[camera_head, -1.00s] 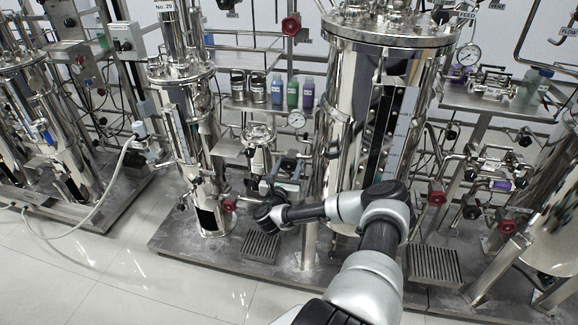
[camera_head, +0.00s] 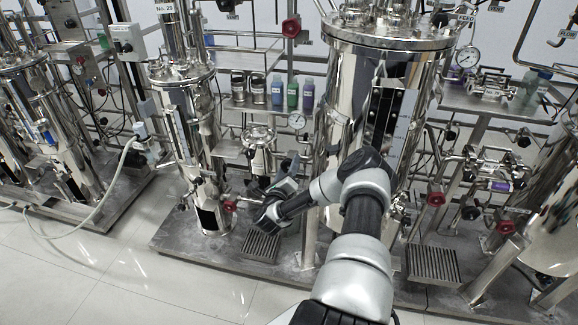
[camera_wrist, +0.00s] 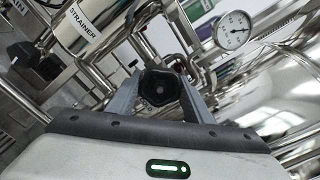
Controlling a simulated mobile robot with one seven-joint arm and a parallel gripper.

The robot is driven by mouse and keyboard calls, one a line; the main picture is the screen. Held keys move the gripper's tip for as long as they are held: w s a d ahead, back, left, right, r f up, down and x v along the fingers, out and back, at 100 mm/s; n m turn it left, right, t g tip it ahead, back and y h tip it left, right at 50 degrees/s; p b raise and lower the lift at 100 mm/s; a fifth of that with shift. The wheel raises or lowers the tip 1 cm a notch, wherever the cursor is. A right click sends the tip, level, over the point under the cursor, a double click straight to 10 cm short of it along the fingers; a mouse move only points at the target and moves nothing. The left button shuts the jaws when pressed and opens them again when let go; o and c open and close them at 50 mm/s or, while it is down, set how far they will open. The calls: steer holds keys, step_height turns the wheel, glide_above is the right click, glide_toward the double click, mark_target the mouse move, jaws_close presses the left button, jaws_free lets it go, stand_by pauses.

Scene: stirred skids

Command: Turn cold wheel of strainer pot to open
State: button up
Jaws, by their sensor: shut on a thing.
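The strainer pot (camera_head: 259,158) is the small steel vessel between the slim vessel and the large one. A black lobed wheel (camera_wrist: 160,88), which I take for the cold wheel, sits between the two grey fingers. My gripper (camera_wrist: 160,91) is shut on this wheel, one finger on each side. In the head view my gripper (camera_head: 284,187) is low beside the strainer pot, and the wheel is hidden there.
A pressure gauge (camera_wrist: 232,30) and bent steel pipes lie close to the fingers. Another black handwheel (camera_wrist: 22,66) is at the left. The large steel vessel (camera_head: 345,100) stands right of my gripper. A floor grate (camera_head: 260,247) lies below it on the skid.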

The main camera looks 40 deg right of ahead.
steer(key=n, duration=0.5)
steer(key=shift+n, duration=0.3)
steer(key=n, duration=0.6)
steer(key=shift+b, duration=0.4)
steer(key=n+b, duration=0.2)
steer(key=n, duration=0.4)
steer(key=shift+n, duration=0.3)
steer(key=n+b, duration=0.1)
steer(key=n, duration=0.4)
steer(key=shift+s+d+b, duration=0.1)
steer(key=shift+b, duration=0.25)
steer(key=shift+n, duration=0.4)
steer(key=o, duration=1)
